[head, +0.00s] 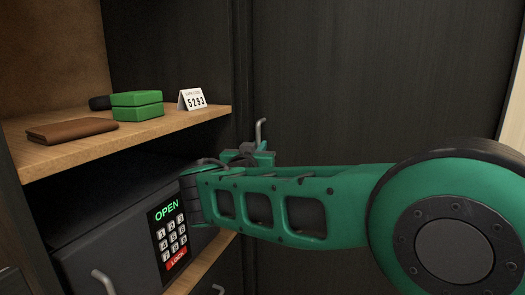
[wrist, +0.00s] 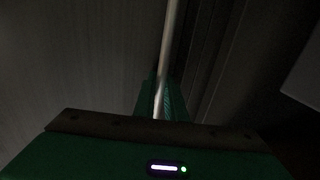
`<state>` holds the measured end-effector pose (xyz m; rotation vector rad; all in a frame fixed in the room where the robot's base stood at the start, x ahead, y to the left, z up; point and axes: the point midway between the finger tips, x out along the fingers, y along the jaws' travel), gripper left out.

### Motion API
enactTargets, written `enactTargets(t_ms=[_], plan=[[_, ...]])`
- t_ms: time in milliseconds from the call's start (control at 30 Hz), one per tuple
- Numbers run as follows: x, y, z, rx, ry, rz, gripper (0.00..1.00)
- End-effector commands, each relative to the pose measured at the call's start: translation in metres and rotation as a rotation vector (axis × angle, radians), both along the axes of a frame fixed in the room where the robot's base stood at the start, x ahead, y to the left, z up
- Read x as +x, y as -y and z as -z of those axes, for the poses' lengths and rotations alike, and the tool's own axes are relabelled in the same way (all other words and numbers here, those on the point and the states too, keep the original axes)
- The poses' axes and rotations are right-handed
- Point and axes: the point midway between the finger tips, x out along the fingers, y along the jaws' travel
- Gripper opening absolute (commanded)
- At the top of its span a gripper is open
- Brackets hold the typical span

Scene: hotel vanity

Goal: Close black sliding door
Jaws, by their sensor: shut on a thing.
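The black sliding door (head: 385,80) is the dark panel on the right in the head view, beside the open cupboard section. Its thin metal handle (head: 261,130) stands upright near the door's left edge, with its top end showing above my gripper (head: 262,155). In the wrist view, the handle (wrist: 171,45) runs down between the green fingers of my gripper (wrist: 162,102), which is shut on it. The dark door panel (wrist: 80,60) also shows there. The handle's lower part is hidden by my gripper and arm.
The open section has a wooden shelf (head: 70,153) with a brown wallet (head: 72,130), a green box (head: 137,105), a dark object (head: 99,102) and a number card (head: 192,99). Below stands a safe (head: 110,235) whose keypad reads OPEN. My arm crosses in front of the door.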

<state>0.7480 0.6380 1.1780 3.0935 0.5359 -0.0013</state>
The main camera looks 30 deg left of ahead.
Motion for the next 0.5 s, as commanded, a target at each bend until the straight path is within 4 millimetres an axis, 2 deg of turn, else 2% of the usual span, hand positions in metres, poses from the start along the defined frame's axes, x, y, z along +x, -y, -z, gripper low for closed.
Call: enactTargets(t_ms=[133, 167, 200, 233, 500], plan=[[0.0028, 0.0004, -0.0035, 0.006, 0.005, 0.0, 0.0], [0.0028, 0.0003, -0.0035, 0.006, 0.005, 0.0, 0.18], [0.0025, 0.0003, -0.0034, 0.006, 0.005, 0.0, 0.27], [0.0022, 0.0002, -0.0031, 0.006, 0.004, 0.0, 0.3], [-0.0009, -0.0015, -0.0011, 0.003, 0.001, -0.004, 0.3]])
